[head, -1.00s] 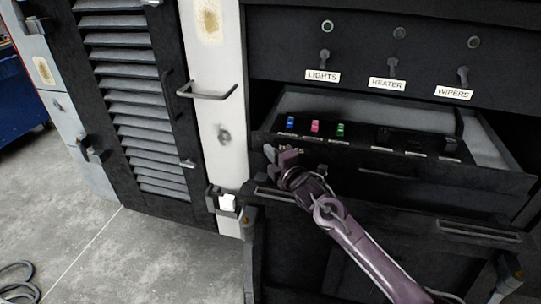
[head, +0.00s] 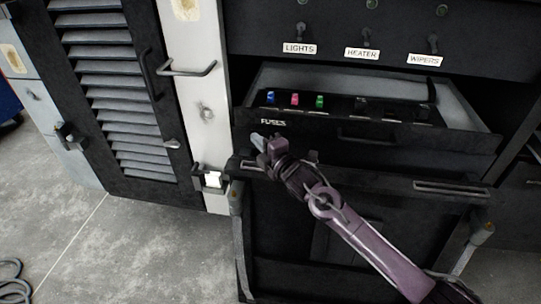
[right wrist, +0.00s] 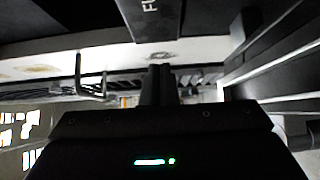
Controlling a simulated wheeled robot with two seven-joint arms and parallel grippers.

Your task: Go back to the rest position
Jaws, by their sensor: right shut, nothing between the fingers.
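My right gripper (head: 268,145) is in front of the open drawer labelled FUSES, just below and left of the label. It is shut and empty. Its arm comes in from the lower right in the head view. In the right wrist view the shut fingers (right wrist: 158,84) point forward past the drawer front. The fuse drawer (head: 400,137) stands pulled out and holds a blue fuse (head: 270,97), a pink fuse (head: 295,99) and a green fuse (head: 319,101). My left gripper is not in view.
Above the drawer are switches labelled LIGHTS (head: 300,48), HEATER (head: 362,53) and WIPERS (head: 426,60). A louvred dark door (head: 115,90) and a pale post with a handle (head: 188,72) stand to the left. A cable (head: 10,272) lies on the open grey floor at lower left.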

